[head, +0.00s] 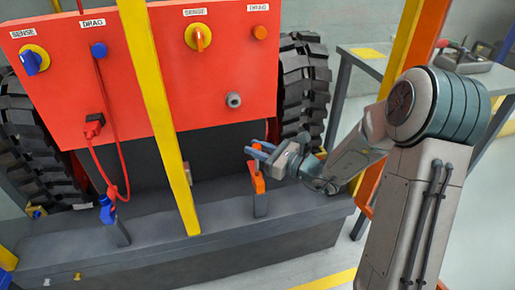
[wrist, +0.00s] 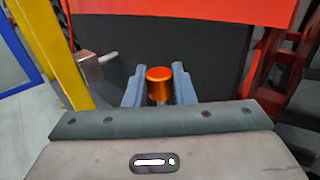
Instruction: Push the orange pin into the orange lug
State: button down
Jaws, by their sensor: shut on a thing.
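My gripper (head: 258,152) reaches in from the right, its blue-grey fingers over the top of a short grey post. It is shut on the orange pin, whose round orange end (wrist: 159,75) shows between the two fingers (wrist: 158,90) in the wrist view. In the head view an orange part (head: 258,184), which looks like the orange lug, sits at the top of the post just below the fingers. Pin and lug overlap there, so I cannot tell how far the pin is in. The fingers hide part of both.
A red panel (head: 215,75) with knobs stands behind, between black tracked wheels (head: 305,85). A yellow post (head: 160,110) rises left of my gripper. A blue fitting (head: 107,212) with a red cable tops another grey post at left. A grey table (head: 375,60) stands at right.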

aim_at(258, 171)
jog(key=shift+f, duration=0.15)
jog(key=shift+f+b, duration=0.9)
jog(key=shift+f, duration=0.15)
jog(key=shift+f, duration=0.1)
dwell(0.9)
jog(key=shift+f+b, duration=0.4)
jog(key=shift+f, duration=0.25)
jog(key=shift+f, duration=0.1)
dwell(0.7)
jog(key=shift+f+b, duration=0.4)
jog(key=shift+f, duration=0.3)
jog(key=shift+f+b, duration=0.7)
jog(key=shift+f, duration=0.9)
dwell(1.9)
jog(key=c, duration=1.1)
grip_release()
jog(key=shift+c, duration=0.2)
